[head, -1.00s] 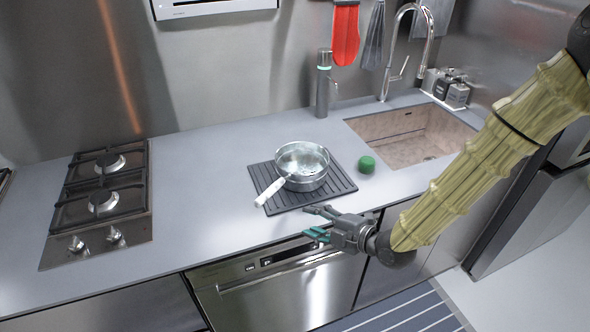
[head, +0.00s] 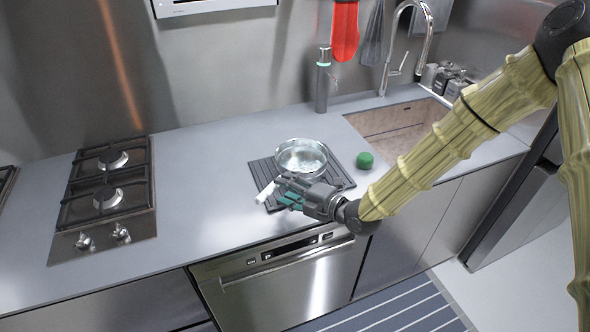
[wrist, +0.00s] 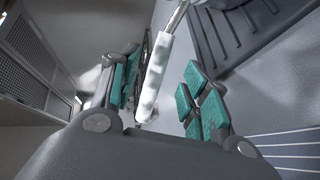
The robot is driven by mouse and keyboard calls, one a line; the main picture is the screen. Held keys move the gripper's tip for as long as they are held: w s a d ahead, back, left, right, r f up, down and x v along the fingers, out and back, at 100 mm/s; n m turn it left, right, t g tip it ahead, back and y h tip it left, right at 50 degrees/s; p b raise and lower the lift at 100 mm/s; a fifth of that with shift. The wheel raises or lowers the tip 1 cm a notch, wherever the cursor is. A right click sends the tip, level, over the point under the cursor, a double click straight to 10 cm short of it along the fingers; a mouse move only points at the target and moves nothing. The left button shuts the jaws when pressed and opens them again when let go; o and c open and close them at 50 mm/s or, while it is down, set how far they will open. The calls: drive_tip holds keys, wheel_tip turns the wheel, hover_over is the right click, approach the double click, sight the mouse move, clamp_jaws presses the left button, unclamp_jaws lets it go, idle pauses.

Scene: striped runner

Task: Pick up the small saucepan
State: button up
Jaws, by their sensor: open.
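The small saucepan (head: 302,153) is a shiny metal pan with a white handle. It stands upright on a dark ribbed mat (head: 340,176) on the grey counter. Its handle points to the front left; my gripper hides part of it in the head view. My gripper (head: 285,192) is open at the handle, in front of the pan. In the wrist view, the white handle (wrist: 156,75) lies between the teal-padded fingers, closer to the left one, with a gap visible on the right side. I cannot tell whether a finger touches it.
A green round object (head: 365,160) sits just right of the mat. A gas hob (head: 105,195) is on the left, a sink (head: 390,118) at the back right, and a grey bottle (head: 322,82) stands behind. The counter between hob and mat is clear.

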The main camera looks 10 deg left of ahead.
drive_tip(key=p+x, duration=0.2)
drive_tip(key=x, duration=0.1)
drive_tip(key=shift+w+a+r, duration=0.2)
drive_tip(key=shift+a, duration=0.1)
drive_tip(key=shift+w+a+f+p, duration=0.2)
drive_tip(key=shift+w+a+p, duration=0.1)
drive_tip(key=shift+a, duration=0.2)
drive_tip(key=shift+s, duration=0.1)
clamp_jaws()
